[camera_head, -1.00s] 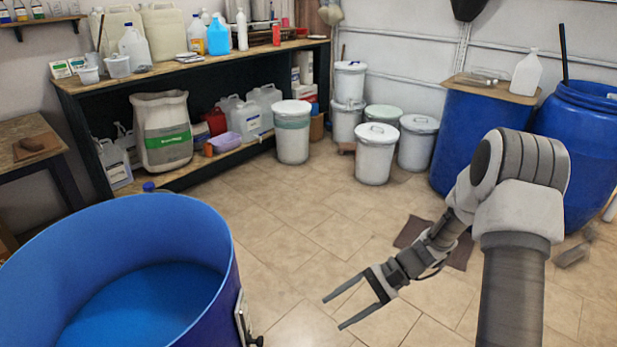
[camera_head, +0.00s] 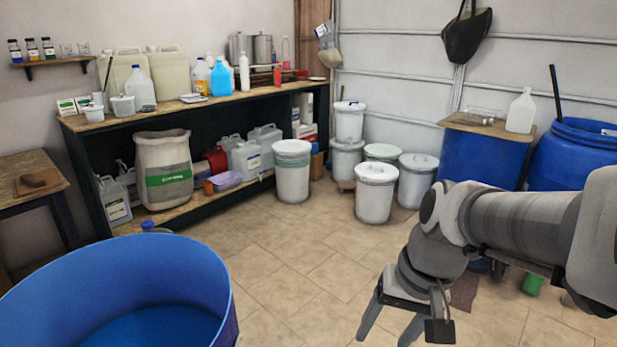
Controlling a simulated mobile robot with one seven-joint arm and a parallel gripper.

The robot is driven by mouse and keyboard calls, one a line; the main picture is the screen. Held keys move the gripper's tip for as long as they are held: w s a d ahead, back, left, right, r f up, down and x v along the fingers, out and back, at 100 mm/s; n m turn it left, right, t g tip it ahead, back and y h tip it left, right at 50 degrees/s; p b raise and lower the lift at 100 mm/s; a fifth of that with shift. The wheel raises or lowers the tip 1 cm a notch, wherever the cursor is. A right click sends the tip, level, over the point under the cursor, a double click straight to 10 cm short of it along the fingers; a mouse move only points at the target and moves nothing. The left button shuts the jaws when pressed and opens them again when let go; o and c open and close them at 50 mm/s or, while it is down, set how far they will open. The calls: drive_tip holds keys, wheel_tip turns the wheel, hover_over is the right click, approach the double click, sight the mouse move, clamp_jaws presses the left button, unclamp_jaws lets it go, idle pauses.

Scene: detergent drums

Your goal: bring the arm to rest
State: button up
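My gripper (camera_head: 386,331) is at the lower right of the head view, pointing down over the tiled floor. Its two dark fingers are spread apart with nothing visible between them. My arm (camera_head: 510,225) comes in from the right edge and is folded, its wrist hanging down in front of the floor.
An open blue drum (camera_head: 130,255) stands at the lower left, apart from my gripper. More blue drums (camera_head: 482,158) stand at the back right. White lidded buckets (camera_head: 375,195) and a shelf bench (camera_head: 195,108) with containers line the back. The tiled floor (camera_head: 295,255) between is clear.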

drive_tip(key=s+d+r+n+t+h, duration=0.2)
drive_tip(key=s+d+r+t, duration=0.15)
drive_tip(key=s+r, duration=0.2)
wheel_tip(320, 180, up, 14)
drive_tip(key=p, duration=1.4)
drive_tip(key=shift+s+a+r+t+p, duration=0.25)
drive_tip(key=shift+a+t+p, duration=0.1)
drive_tip(key=shift+a, duration=0.1)
drive_tip(key=shift+a, duration=0.1)
